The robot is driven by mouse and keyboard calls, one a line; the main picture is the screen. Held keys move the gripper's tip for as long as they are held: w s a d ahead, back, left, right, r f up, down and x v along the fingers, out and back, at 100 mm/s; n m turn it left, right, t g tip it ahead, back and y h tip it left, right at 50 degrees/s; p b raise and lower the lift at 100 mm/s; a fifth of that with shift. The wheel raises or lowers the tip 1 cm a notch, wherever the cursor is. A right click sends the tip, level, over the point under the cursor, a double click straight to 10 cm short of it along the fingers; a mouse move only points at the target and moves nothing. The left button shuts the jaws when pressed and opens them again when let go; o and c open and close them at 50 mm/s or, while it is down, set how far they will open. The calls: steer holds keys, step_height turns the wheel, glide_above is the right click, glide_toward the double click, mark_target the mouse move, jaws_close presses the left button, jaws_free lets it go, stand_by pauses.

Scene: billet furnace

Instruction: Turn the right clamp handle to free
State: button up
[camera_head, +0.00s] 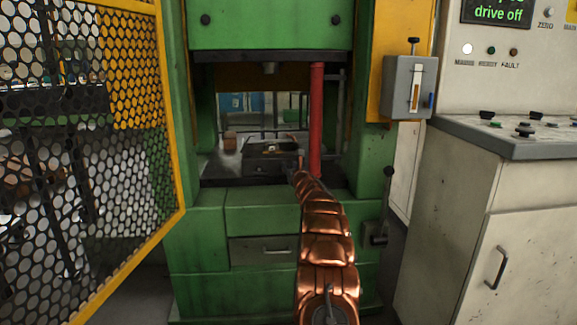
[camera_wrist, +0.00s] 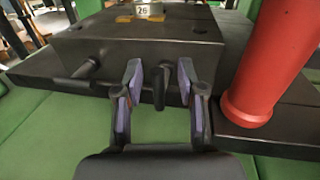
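In the wrist view, the right clamp handle (camera_wrist: 158,88) is a short dark bar on the front face of the dark die block (camera_wrist: 125,48). It points down and towards the camera. My gripper (camera_wrist: 160,75) is open, with one finger on each side of this handle and a visible gap on both sides. The left clamp handle (camera_wrist: 78,79) sticks out to the left on the same face. In the head view, my copper-coloured arm reaches to the press bed; my gripper and the right handle are too small or hidden to make out there.
A red post (camera_head: 317,120) stands close to the right of the block and of my gripper, also large in the wrist view (camera_wrist: 268,65). A yellow mesh guard (camera_head: 165,110) stands open at left. A control console (camera_head: 500,130) is at right; its screen (camera_head: 497,12) reads "drive off".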

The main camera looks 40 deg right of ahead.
steer(key=shift+p+x, duration=0.35)
steer(key=shift+x, duration=0.45)
steer(key=shift+w+a, duration=0.1)
steer(key=shift+c, duration=0.2)
jaws_close()
